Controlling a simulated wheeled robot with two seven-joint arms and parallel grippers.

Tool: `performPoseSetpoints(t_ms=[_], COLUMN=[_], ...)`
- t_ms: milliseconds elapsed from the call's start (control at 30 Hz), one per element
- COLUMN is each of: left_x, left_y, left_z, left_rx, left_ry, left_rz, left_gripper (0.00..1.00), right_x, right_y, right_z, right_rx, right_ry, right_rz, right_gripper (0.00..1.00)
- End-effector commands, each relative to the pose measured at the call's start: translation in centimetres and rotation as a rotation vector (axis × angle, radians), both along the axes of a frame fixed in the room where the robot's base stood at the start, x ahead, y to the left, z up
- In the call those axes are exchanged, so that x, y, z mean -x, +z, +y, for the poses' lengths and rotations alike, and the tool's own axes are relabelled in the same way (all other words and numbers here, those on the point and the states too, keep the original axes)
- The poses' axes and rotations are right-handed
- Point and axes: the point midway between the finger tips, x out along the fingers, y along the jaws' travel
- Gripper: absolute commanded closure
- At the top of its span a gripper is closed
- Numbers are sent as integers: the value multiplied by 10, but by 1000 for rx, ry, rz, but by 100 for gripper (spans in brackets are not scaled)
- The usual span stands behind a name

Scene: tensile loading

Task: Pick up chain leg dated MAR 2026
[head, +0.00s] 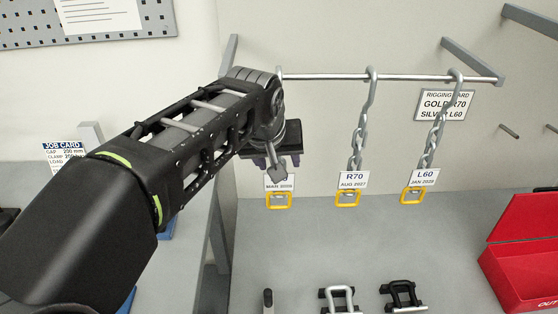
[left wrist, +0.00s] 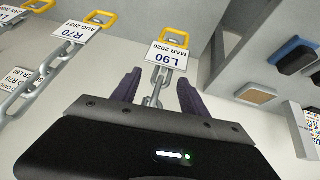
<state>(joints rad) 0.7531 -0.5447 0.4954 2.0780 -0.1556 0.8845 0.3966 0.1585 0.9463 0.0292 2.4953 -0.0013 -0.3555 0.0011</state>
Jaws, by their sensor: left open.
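The chain leg tagged MAR 2026 (head: 279,184) hangs at the left of the rail, with a yellow ring at its bottom. My arm hides its upper part in the head view. The gripper also shows in the head view (head: 270,161), mostly hidden by the wrist. My right gripper is out of view.
The R70 chain (head: 356,140), dated AUG 2027, and the L60 chain (head: 437,130) hang to the right on the same rail (head: 330,77). Shackle-like fittings (head: 341,298) and an open red box (head: 522,255) are on the grey bench below.

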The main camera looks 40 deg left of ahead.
Motion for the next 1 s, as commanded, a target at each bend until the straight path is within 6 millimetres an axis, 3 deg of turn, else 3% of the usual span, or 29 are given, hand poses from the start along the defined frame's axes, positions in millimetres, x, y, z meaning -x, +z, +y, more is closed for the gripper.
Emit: performPoseSetpoints(t_ms=[533, 1000], left_x=[0, 0], left_y=[0, 0], left_z=[0, 0], left_rx=[0, 0], left_ry=[0, 0], left_rz=[0, 0], left_gripper=[49, 88], right_x=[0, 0], right_y=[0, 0], right_z=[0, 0], right_rx=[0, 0], right_ry=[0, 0], right_rz=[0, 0], right_gripper=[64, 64])
